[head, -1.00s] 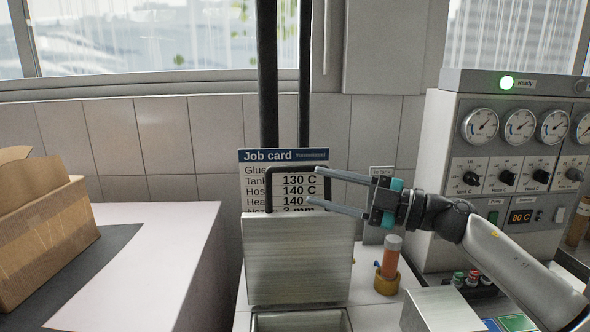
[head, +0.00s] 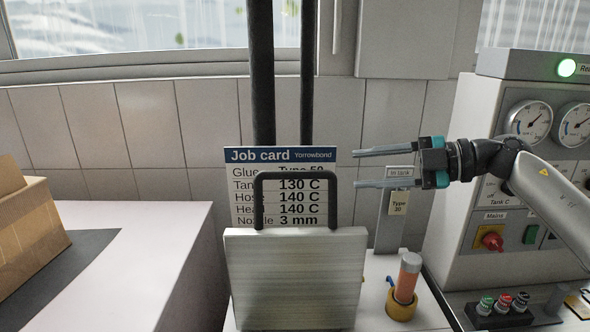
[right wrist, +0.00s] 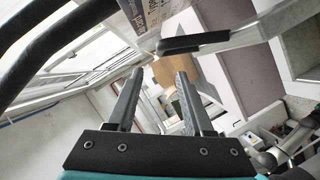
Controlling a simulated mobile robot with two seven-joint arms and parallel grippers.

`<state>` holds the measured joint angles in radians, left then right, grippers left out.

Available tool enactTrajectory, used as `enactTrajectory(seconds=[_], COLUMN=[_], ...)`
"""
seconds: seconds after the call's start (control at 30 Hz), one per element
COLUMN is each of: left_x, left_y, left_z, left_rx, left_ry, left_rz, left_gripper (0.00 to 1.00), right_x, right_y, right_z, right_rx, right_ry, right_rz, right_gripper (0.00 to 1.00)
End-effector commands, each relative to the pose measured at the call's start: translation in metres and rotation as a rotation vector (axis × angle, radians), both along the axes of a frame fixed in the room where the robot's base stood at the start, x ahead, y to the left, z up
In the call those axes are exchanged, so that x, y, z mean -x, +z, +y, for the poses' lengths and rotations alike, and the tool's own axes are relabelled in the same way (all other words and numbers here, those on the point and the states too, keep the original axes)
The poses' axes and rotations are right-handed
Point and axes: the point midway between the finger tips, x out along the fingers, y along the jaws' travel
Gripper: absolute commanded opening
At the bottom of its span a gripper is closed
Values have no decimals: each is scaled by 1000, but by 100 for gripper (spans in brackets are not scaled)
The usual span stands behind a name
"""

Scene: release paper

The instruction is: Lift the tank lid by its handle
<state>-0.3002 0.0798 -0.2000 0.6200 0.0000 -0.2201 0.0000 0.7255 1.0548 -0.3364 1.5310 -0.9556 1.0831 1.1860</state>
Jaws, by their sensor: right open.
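The tank lid (head: 294,280) is a brushed-metal panel standing raised and upright in the head view, with its black loop handle (head: 297,176) at the top in front of the job card. In the right wrist view the handle (right wrist: 194,43) and the lid edge (right wrist: 252,32) show near the top. My right gripper (head: 356,169) is open and empty, to the right of the handle and apart from it, its fingers pointing left. The right wrist view shows its two fingers (right wrist: 156,84) spread with nothing between them. My left gripper is not in view.
The job card (head: 280,155) stands behind the handle. A control cabinet (head: 460,210) with gauges is at the right. A cardboard box (head: 35,225) sits on the left counter (head: 150,270).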

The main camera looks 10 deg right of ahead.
Motion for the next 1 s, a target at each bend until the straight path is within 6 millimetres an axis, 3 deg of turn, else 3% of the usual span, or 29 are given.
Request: enactTrajectory(seconds=[0.6,0.8,1.0], left_x=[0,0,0], left_y=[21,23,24], left_z=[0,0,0], left_rx=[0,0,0], left_ry=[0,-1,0], left_rz=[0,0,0], left_gripper=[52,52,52], right_x=[-57,-68,-71], right_y=[-23,-28,-30], right_z=[99,117,122], right_rx=[-4,-4,-1], right_ry=[3,1,-1], right_rz=[-2,-2,-2], right_gripper=[52,52,52])
